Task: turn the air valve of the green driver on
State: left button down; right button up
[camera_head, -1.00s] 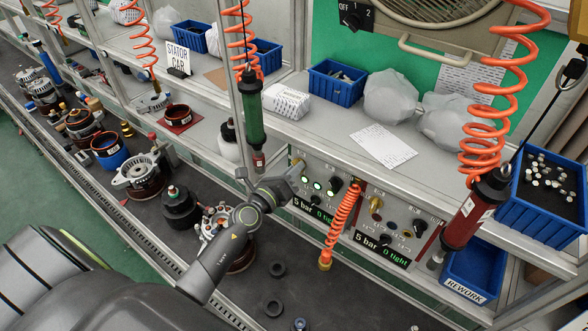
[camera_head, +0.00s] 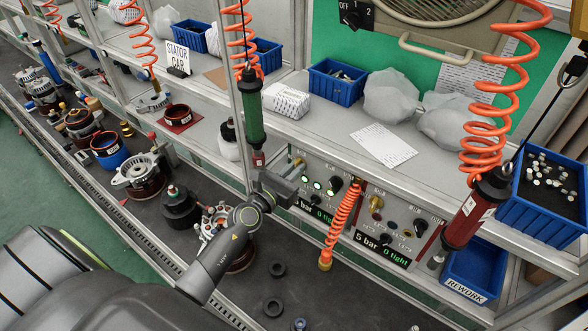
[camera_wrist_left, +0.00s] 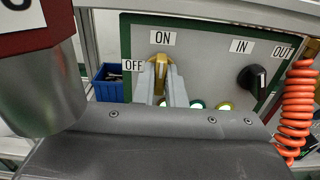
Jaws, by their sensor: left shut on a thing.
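The green driver (camera_head: 252,112) hangs upright on an orange coiled hose in the head view. The left control panel (camera_wrist_left: 210,62) fills the wrist view, with an ON label (camera_wrist_left: 163,38) and an OFF label (camera_wrist_left: 133,66). Its yellow air valve handle (camera_wrist_left: 159,62) stands upright under the ON label. My left gripper (camera_wrist_left: 160,84) is shut on this handle, with one grey finger on each side. In the head view my left gripper (camera_head: 283,190) is at the panel's left part, its fingertips hard to see. My right gripper is not in view.
A red and grey tool end (camera_wrist_left: 40,85) is close on the left in the wrist view. A black knob (camera_wrist_left: 252,78) and an orange hose (camera_wrist_left: 296,105) are to the right. A second panel (camera_head: 395,225) and the red driver (camera_head: 472,215) stand further right.

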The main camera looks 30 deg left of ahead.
pick_arm(q)
jog(key=shift+f, duration=0.1)
dwell(0.4)
jog(key=c, duration=1.5)
grip_release()
jog(key=shift+s, duration=0.1)
jog(key=s+a+b, duration=0.2)
jog(key=s+b, duration=0.1)
jog(key=s, duration=1.4)
jog(key=shift+a+b, duration=0.2)
jog(key=shift+b, duration=0.15)
jog(key=shift+s, duration=0.1)
